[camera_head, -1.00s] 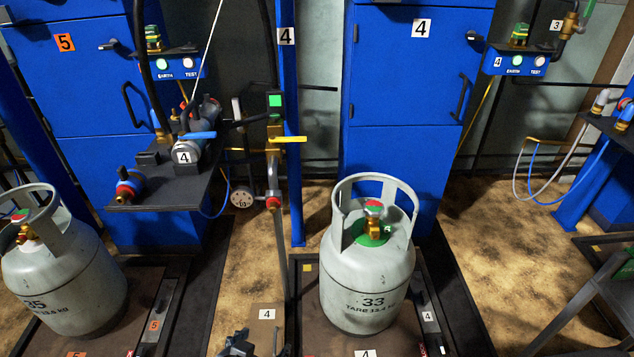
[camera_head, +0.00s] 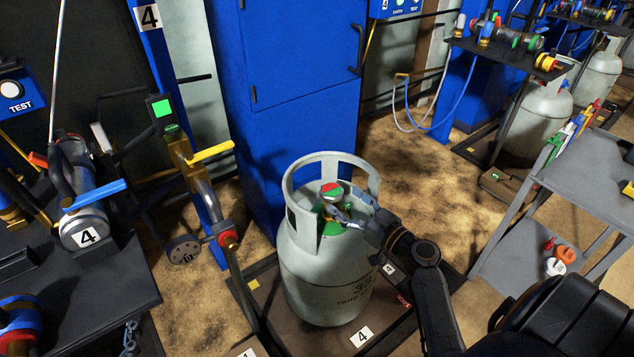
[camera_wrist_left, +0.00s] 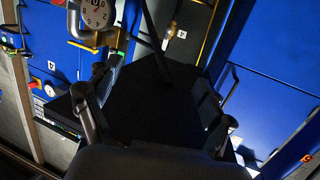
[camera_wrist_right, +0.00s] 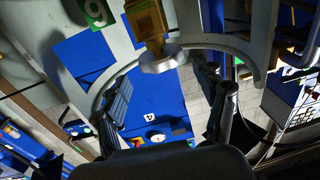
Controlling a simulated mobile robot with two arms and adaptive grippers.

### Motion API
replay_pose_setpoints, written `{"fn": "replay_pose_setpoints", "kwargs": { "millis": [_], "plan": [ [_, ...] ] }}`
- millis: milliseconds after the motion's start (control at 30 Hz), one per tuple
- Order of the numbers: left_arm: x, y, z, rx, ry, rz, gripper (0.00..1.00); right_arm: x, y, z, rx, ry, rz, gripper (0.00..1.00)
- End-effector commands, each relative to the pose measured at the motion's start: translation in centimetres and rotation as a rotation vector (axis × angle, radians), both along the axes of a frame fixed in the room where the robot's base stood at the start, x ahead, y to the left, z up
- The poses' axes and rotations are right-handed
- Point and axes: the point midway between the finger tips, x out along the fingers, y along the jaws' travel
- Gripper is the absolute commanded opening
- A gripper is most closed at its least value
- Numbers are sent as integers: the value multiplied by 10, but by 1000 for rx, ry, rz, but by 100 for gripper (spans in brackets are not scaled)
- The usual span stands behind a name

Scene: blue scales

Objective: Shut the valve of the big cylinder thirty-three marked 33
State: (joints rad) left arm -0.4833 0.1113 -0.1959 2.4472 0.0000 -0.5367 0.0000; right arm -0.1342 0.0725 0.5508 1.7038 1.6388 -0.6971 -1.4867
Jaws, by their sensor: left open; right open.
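The big grey cylinder 33 (camera_head: 318,272) stands upright on the floor scale in the head view. Its valve, with a red and green top (camera_head: 331,191), sits inside the open collar (camera_head: 302,222). My right gripper (camera_head: 350,212) reaches into the collar from the right, close beside the valve; contact cannot be told. In the right wrist view, its open fingers (camera_wrist_right: 170,105) are apart with nothing between them, and a brass valve part (camera_wrist_right: 148,22) shows beyond, inside the collar. My left gripper (camera_wrist_left: 152,108) is open and empty in the left wrist view, away from the cylinder.
A dark bench (camera_head: 100,295) with a blue-handled pump stands at the left. A pipe with a yellow lever (camera_head: 210,153) rises left of the cylinder. A blue cabinet (camera_head: 285,90) stands close behind.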

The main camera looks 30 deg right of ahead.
Motion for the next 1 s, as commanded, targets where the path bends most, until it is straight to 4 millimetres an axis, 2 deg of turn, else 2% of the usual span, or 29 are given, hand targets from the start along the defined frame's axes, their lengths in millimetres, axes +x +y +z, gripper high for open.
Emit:
{"fn": "replay_pose_setpoints", "kwargs": {
  "millis": [33,200,400,600,867,1000],
  "plan": [
    [-1,1,-2,5,16,1,82,13,3,3,0,-3,2,72],
    [-3,2,-9,14,53,4,82,48,8,1,1,-2,2,72],
    [-4,3,-13,17,68,5,82,78,13,0,1,0,1,72],
    [-4,3,-12,17,68,5,82,90,15,0,0,1,2,72],
    [-4,3,-12,17,68,5,82,91,16,0,0,2,2,72],
    [-4,3,-12,17,68,5,82,91,16,0,0,2,2,45]
  ]
}}
